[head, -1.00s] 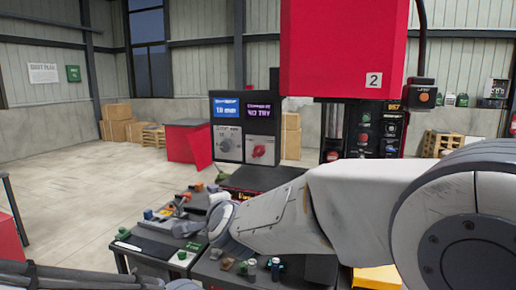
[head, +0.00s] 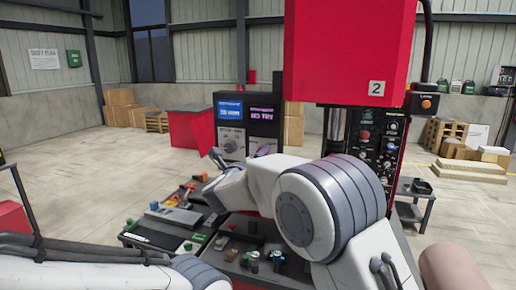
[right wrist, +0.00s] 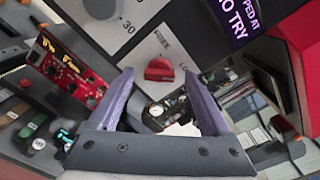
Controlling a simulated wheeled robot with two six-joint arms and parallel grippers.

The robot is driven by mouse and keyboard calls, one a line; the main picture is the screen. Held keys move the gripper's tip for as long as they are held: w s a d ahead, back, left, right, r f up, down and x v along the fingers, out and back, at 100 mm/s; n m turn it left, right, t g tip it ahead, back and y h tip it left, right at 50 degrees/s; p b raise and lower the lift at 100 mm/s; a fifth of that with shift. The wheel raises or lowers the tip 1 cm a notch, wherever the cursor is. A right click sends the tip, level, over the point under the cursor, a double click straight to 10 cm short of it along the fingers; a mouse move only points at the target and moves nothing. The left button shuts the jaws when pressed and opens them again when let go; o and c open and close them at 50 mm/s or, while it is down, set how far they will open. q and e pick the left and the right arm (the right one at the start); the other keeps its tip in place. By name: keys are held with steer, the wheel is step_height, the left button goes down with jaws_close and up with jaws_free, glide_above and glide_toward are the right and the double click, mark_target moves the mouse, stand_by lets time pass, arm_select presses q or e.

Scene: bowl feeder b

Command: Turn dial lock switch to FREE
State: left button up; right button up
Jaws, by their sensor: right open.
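The lock switch, a red knob (right wrist: 159,69) on a pale plate (right wrist: 150,45), shows in the right wrist view. My left gripper is out of view.
Two lit screens stand above the dial and switch, one blue (head: 229,112) and one purple (head: 263,115). A red machine housing (head: 345,50) hangs to the right. The bench (head: 150,240) below holds several small parts. Open floor lies left.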

steer(key=shift+x, duration=0.95)
jaws_close()
steer(key=shift+f+n, duration=0.1)
steer(key=shift+n, duration=0.3)
steer(key=shift+f+n+p, duration=0.2)
steer(key=shift+n+p, duration=0.55)
steer(key=shift+n, duration=3.55)
steer(key=shift+f+n+p, duration=0.15)
steer(key=shift+n+p, duration=0.6)
steer(key=shift+n, duration=3.55)
